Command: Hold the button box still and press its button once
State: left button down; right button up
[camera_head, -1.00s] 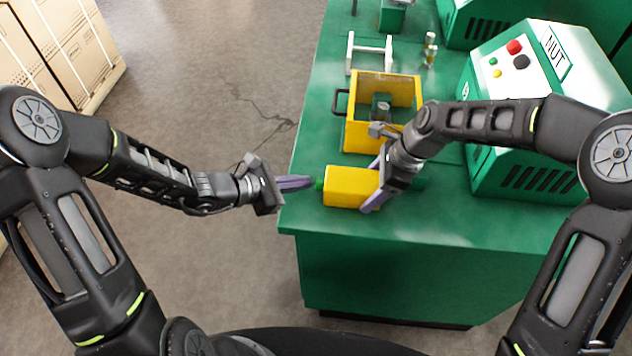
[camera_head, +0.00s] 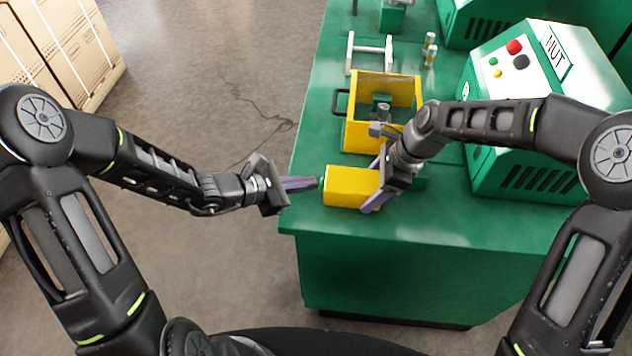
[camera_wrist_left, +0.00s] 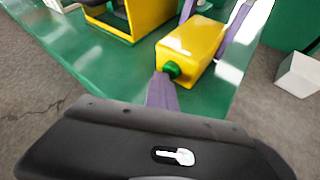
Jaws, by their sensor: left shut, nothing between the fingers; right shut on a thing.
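The button box (camera_head: 350,187) is a yellow block lying near the front left corner of the green table. In the left wrist view the yellow box (camera_wrist_left: 196,44) shows a green round button (camera_wrist_left: 171,69) on the end facing my left gripper. My right gripper (camera_head: 374,190) is shut on the box, with its purple fingers on either side of the right end. My left gripper (camera_head: 316,183) is shut and empty. Its purple fingertips point at the button end and are very close to it; I cannot tell whether they touch. In the head view the fingertips hide the button.
The green table (camera_head: 400,270) carries a yellow open bin (camera_head: 358,137) with a black handle behind the box. A green machine (camera_head: 510,175) with coloured buttons stands at the right. A white frame (camera_head: 370,52) stands farther back. Cartons (camera_head: 60,40) stand on the floor at left.

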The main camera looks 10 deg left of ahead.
dwell(0.4)
pick_arm(q)
jog(key=shift+a, duration=1)
jog(key=a, duration=0.5)
dwell(3.0)
pick_arm(e)
jog(key=o, duration=1.6)
jog(key=v, duration=1.2)
